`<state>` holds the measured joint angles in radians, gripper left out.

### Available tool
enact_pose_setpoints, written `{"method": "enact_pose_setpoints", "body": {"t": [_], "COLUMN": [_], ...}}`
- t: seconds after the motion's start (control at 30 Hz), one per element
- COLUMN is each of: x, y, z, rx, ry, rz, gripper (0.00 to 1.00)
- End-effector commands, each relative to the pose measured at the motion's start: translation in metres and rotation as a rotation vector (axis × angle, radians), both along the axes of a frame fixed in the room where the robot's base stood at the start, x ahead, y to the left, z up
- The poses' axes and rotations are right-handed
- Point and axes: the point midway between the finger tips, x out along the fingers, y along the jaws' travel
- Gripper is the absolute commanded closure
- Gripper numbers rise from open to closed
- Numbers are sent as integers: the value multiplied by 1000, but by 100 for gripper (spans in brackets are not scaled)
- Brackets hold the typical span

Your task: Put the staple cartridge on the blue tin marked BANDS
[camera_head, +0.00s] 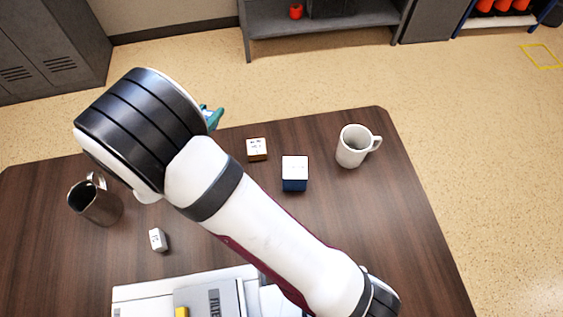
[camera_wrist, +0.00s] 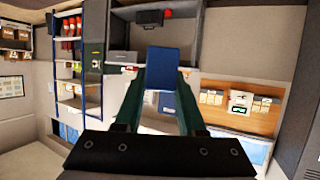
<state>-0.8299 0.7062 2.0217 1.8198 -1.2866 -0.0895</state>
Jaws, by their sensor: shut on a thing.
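My gripper (camera_wrist: 162,85) is shut on a plain blue block (camera_wrist: 163,66), seen in the wrist view between its teal fingers. It is likely the staple cartridge, but I see no marking on it. In the head view, part of the teal gripper (camera_head: 212,117) shows behind my arm near the table's back edge; the held block is hidden there. The blue tin (camera_head: 294,184) with a white top stands on the table right of my arm. The print on its top is too small to read. The gripper is to the left of this tin and apart from it.
A brown box with a white top (camera_head: 257,149) stands left of the blue tin. A white mug (camera_head: 354,147) is to its right. A metal jug (camera_head: 94,203) and a small white box (camera_head: 157,240) are on the left. A grey-white machine (camera_head: 185,293) is at the front.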

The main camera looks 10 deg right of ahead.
Motion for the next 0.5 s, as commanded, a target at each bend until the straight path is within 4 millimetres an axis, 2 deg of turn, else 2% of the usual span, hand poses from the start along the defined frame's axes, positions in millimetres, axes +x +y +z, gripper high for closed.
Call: {"method": "enact_pose_setpoints", "body": {"t": [0.03, 0.1, 0.2, 0.33, 0.43, 0.5], "x": [-9, -28, -60, -96, -112, -118], "y": [-29, -71, -121, -160, -175, -179], "z": [5, 11, 19, 26, 28, 19], "rx": [0, -1, -2, 1, 1, -4], "ry": [0, -1, -1, -2, -1, 1], "rz": [-100, -256, -455, -637, -714, -736], "gripper": [100, 100, 100, 100, 100, 100]}}
